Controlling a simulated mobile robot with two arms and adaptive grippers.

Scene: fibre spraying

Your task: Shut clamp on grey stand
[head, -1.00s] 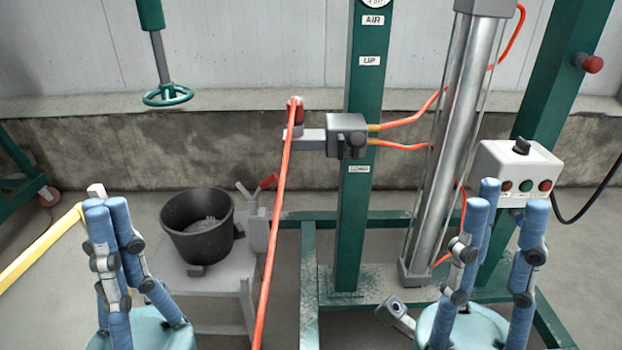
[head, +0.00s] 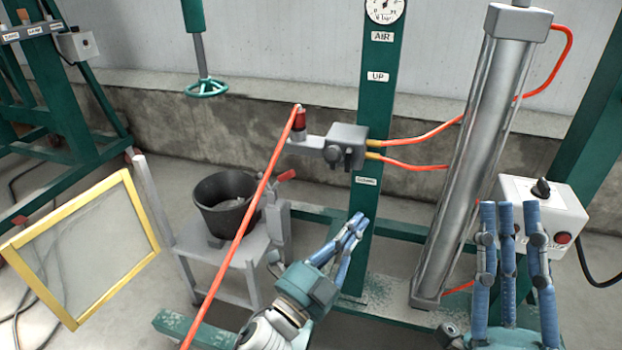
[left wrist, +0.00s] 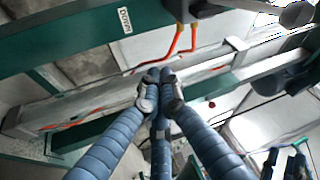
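The grey stand (head: 218,262) is left of centre in the head view and carries a black bucket. The clamp with its red handle (head: 286,175) is at the stand's upper right, beside the bucket (head: 226,205). The handle slants up to the right; the clamp's jaw is too small to judge. My left gripper (head: 356,222) is to the right of and below the clamp, in front of the green post, with its fingers together and nothing between them. Its fingertips (left wrist: 160,78) also meet in the left wrist view. My right gripper (head: 510,207) points up at the right, fingers apart and empty.
A red hose (head: 240,235) runs down in front of the stand. The green post (head: 378,130) carries a grey valve (head: 345,146). A metal cylinder (head: 480,150) and a switch box (head: 545,205) are at the right. A yellow-framed screen (head: 85,245) is at the left.

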